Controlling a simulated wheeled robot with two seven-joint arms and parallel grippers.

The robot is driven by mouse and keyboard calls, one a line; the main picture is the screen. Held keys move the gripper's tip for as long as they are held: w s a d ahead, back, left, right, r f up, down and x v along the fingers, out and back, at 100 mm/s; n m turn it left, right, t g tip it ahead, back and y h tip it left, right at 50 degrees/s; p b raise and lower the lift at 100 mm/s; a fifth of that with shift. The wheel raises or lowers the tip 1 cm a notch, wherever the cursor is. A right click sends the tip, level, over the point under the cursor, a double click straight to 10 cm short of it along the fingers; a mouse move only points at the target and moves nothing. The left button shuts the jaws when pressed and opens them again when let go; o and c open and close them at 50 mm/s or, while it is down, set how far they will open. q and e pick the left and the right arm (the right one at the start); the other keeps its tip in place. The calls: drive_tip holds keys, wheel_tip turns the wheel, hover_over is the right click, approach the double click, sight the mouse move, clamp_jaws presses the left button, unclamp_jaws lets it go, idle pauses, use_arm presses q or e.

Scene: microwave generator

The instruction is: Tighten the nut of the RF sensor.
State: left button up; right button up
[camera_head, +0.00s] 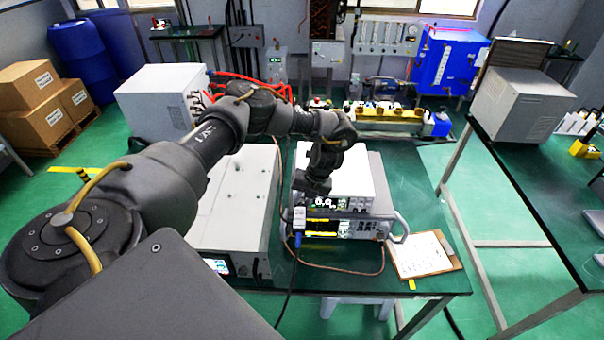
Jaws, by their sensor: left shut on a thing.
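My left gripper (308,192) hangs at the front left of the stacked instruments on the green table. It is shut at the top of the small grey RF sensor (299,218), which stands upright in front of the instrument panel. The nut is too small and too covered by the gripper to make out, but the jaws are closed at that place. A blue plug and dark cable (298,240) run down from the sensor. The upper white power meter (350,175) shows a lit display beside the gripper. My right gripper is out of view.
A second instrument with a handle (362,228) sits under the meter. A long white box (240,205) stands left of it, below my arm. A clipboard (422,254) lies at the table's right front. A loose brown cable loops along the front edge.

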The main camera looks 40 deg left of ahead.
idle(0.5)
use_arm(q)
drive_tip(key=o, duration=1)
drive_tip(key=b+v, duration=0.2)
drive_tip(key=v, duration=0.8)
drive_tip(key=shift+w+d+r, duration=0.2)
drive_tip(key=shift+r, duration=0.1)
